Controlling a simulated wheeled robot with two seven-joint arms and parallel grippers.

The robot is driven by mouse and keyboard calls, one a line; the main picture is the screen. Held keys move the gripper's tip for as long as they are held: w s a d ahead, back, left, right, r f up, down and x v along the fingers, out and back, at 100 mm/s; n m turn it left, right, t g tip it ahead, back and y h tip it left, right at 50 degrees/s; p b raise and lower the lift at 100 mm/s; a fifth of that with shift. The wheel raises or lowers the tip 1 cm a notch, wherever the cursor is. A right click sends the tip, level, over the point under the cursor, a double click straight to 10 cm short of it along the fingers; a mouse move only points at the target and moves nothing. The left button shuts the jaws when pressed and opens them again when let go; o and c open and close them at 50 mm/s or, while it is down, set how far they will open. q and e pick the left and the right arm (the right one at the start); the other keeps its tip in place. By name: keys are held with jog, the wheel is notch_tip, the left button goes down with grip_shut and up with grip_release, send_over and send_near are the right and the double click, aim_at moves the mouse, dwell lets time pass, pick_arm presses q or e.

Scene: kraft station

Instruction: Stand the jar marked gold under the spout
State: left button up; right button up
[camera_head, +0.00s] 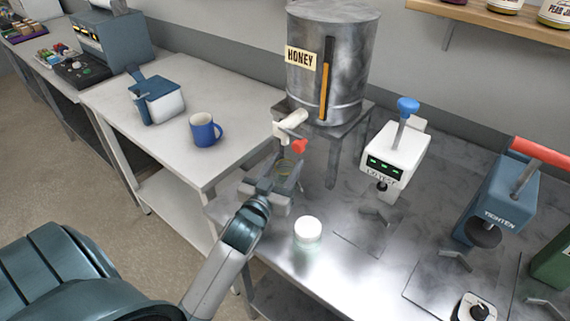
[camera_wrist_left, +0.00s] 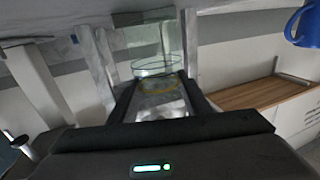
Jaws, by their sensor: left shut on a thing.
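The honey tank (camera_head: 325,75) stands on a metal stand, with a pale spout (camera_head: 289,125) and a red tap handle (camera_head: 299,147) low on its front. My left gripper (camera_head: 281,181) is just below and in front of the spout, shut on a clear glass jar (camera_head: 289,165). In the left wrist view the open-topped jar (camera_wrist_left: 158,69) sits between the fingers and shows a gold-yellow ring. It looks empty. I cannot tell whether its base touches the table. My right gripper is not in view.
A glass jar with a white lid (camera_head: 308,230) stands on the metal table near my left gripper. A labelled white press (camera_head: 393,155) and a blue TIGHTEN press (camera_head: 497,205) stand to the right. A blue mug (camera_head: 203,131) is on the white table to the left.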

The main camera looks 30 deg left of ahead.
pick_arm(q)
jog(key=shift+s+f, duration=0.1)
jog(key=shift+f, duration=0.25)
jog(key=o, duration=1.3)
jog(key=shift+d+f, duration=0.1)
jog(key=shift+f, duration=0.2)
jog(key=shift+r, duration=0.35)
jog(key=shift+s, duration=0.15)
jog(key=shift+s+d+r+b, duration=0.2)
jog(key=shift+s+d+b, duration=0.2)
jog(key=shift+s, duration=1.5)
jog(key=shift+s+d+r+b, duration=0.25)
jog(key=shift+s+b, duration=0.3)
jog(key=shift+s, duration=1.3)
jog(key=shift+s+d+r+b, duration=0.15)
jog(key=shift+s+d+b, duration=0.25)
jog(key=shift+s, duration=1.5)
